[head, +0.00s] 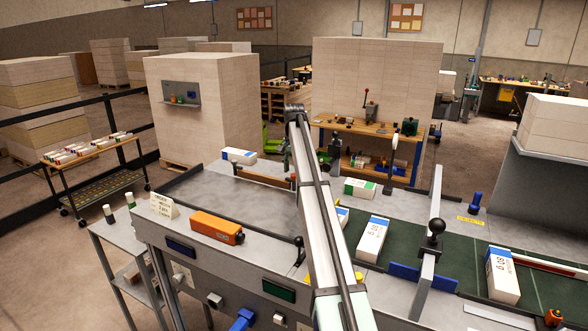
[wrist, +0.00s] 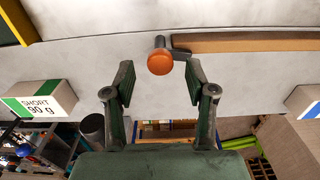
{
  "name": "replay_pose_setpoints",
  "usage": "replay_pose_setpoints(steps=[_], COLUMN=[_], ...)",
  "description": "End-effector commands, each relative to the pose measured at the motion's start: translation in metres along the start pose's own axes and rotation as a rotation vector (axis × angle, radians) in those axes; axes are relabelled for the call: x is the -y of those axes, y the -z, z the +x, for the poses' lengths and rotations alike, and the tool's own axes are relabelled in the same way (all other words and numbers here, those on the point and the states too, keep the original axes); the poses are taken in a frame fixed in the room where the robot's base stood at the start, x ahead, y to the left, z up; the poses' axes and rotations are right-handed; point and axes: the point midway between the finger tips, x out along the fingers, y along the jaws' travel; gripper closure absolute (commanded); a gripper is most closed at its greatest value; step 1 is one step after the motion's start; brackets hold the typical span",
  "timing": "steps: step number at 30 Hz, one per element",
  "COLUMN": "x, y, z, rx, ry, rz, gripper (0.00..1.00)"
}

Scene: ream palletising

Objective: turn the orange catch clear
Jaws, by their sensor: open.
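The orange catch (wrist: 160,62) shows in the wrist view as a round orange knob on a dark stem. A short dark tab (wrist: 181,54) sticks out to its right, by the end of a brown bar (wrist: 245,43). My gripper (wrist: 160,76) is open, with one finger on each side of the knob and a visible gap to both. Nothing is held between the fingers. In the head view the brown bar (head: 265,176) lies at the far edge of the grey table, and my arm hides much of the area around the catch.
A green-labelled "SHORT 90 g" ream (wrist: 42,98) lies left in the wrist view. A blue-labelled ream (wrist: 304,101) is at the right edge. In the head view, an orange case (head: 216,228) sits on the near rim; the grey tabletop (head: 235,196) is mostly clear.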

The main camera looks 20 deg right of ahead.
Motion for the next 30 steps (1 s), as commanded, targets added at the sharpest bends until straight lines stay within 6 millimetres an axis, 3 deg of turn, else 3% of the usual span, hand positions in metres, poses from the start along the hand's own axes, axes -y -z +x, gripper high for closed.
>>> replay_pose_setpoints(steps=[6,14,16,19,30], x=[0.0,0.0,0.0,0.0,0.0], y=[0.0,0.0,0.0,0.0,0.0], z=[0.013,0.014,0.014,0.014,0.015], rx=[-0.001,-0.001,-0.001,-0.001,0.0], ry=[0.0,0.0,0.0,0.0,0.0], rz=[0.0,0.0,0.0,0.0,0.021], gripper=[0.44,0.44,0.62,0.97,1.0])
